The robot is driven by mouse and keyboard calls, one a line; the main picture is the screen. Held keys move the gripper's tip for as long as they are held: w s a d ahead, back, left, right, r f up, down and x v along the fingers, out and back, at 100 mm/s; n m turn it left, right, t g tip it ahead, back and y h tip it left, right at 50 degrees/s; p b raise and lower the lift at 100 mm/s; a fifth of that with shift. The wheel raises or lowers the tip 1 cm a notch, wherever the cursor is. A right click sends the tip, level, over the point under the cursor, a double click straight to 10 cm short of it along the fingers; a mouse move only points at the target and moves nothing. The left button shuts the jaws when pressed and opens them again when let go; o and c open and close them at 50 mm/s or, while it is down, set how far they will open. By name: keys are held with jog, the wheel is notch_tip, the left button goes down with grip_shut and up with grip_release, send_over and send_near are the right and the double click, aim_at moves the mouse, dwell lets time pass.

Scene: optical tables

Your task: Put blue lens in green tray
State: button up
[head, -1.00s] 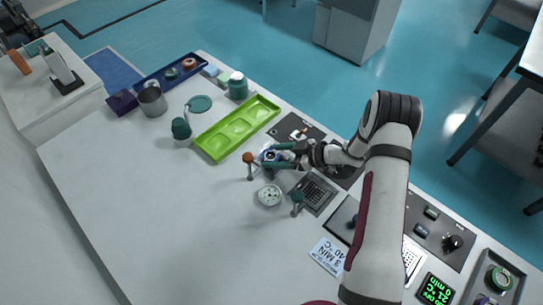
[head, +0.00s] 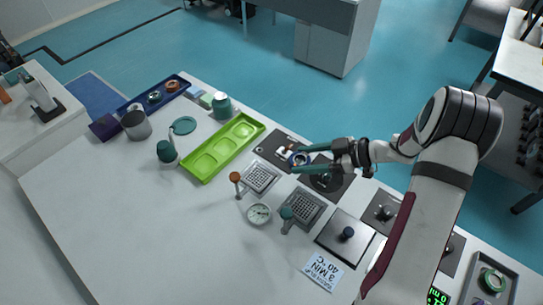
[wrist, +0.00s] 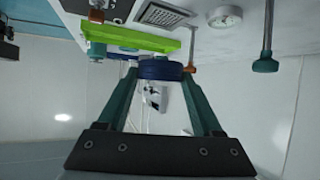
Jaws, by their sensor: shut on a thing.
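The blue lens (head: 299,159), a dark blue ring, is held between the fingertips of my gripper (head: 297,162). In the wrist view the blue lens (wrist: 160,68) sits between the two green fingers (wrist: 158,75), which are shut on its sides. In the head view they appear over the dark plates at the table's far edge, right of the green tray. The bright green tray (head: 204,165) lies on the white table with several shallow, empty-looking compartments. Part of the green tray (wrist: 135,38) also shows in the wrist view, beyond the lens.
An orange-topped post (head: 236,178), a perforated grey plate (head: 262,177) and a round white dial (head: 259,214) stand near the tray's right end. A green-topped post (head: 287,214) is close by. A green-lidded bottle (head: 221,106) stands behind the tray. The front left table is clear.

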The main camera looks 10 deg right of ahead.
jog(key=w+a+m+t+h, duration=0.1)
jog(key=w+a+m+t, duration=0.1)
jog(key=w+a, duration=0.4)
jog(key=w+a+m+t+h, duration=0.1)
jog(key=w+a+m+t, duration=0.15)
jog(key=w, duration=0.55)
send_over(228, 149)
jog(key=shift+g+h, duration=0.3)
jog(key=shift+g, duration=0.05)
jog(key=f, duration=0.6)
jog(key=shift+s+d, duration=0.1)
jog(key=shift+d, duration=0.3)
jog(key=f, duration=0.4)
jog(key=shift+a, duration=0.4)
jog(key=shift+f, duration=0.25)
jog(key=shift+f, duration=0.15)
jog(key=o, duration=1.5)
jog(key=shift+o, duration=0.2)
